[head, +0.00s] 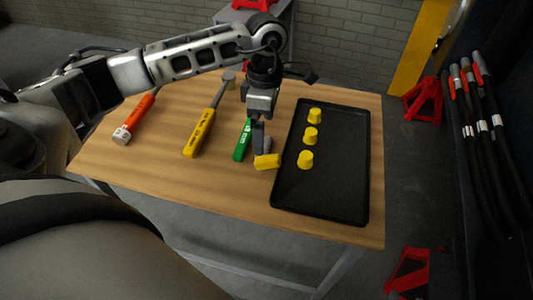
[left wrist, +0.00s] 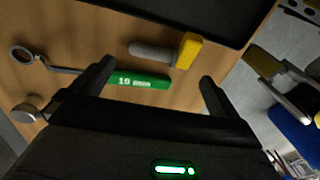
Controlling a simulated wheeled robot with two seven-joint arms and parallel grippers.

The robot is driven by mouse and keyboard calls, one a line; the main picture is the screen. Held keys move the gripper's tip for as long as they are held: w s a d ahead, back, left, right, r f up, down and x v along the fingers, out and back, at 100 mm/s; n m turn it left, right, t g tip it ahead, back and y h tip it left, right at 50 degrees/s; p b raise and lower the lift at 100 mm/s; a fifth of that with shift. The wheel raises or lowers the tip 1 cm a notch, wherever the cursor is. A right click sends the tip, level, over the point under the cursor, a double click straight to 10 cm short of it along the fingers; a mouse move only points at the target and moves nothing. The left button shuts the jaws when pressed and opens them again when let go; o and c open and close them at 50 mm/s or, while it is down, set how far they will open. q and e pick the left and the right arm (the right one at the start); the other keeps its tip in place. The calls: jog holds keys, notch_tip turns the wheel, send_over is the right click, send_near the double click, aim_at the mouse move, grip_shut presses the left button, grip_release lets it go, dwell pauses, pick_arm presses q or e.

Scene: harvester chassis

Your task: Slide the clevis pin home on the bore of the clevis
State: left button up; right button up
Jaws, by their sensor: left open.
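The clevis pin, a grey rod with a yellow head (head: 267,161), lies on its side on the wooden table, just left of the black tray. In the left wrist view the pin (left wrist: 187,50) lies beyond my fingertips, its grey rod pointing left. My left gripper (head: 260,145) points down close by the pin, partly covering its rod in the head view. In the left wrist view the left gripper (left wrist: 156,74) has its fingers wide apart with nothing held between them. I cannot make out the clevis or its bore. My right gripper is not in view.
A green-handled wrench (head: 242,140) lies close left of the gripper. A yellow-handled tool (head: 200,133) and an orange-handled hammer (head: 135,118) lie farther left. The black tray (head: 335,190) holds three yellow pieces (head: 311,135). Cables (head: 490,130) hang at right; red stands (head: 423,98) are on the floor.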

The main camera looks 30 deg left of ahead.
aim_at(266, 161)
pick_arm(q)
jog(key=f, duration=0.3)
jog(key=s+f+p, duration=0.1)
jog(key=f, duration=0.1)
jog(key=shift+d, duration=0.2)
jog(key=shift+w, duration=0.1)
jog(key=c, duration=0.9)
jog(key=shift+r, duration=0.1)
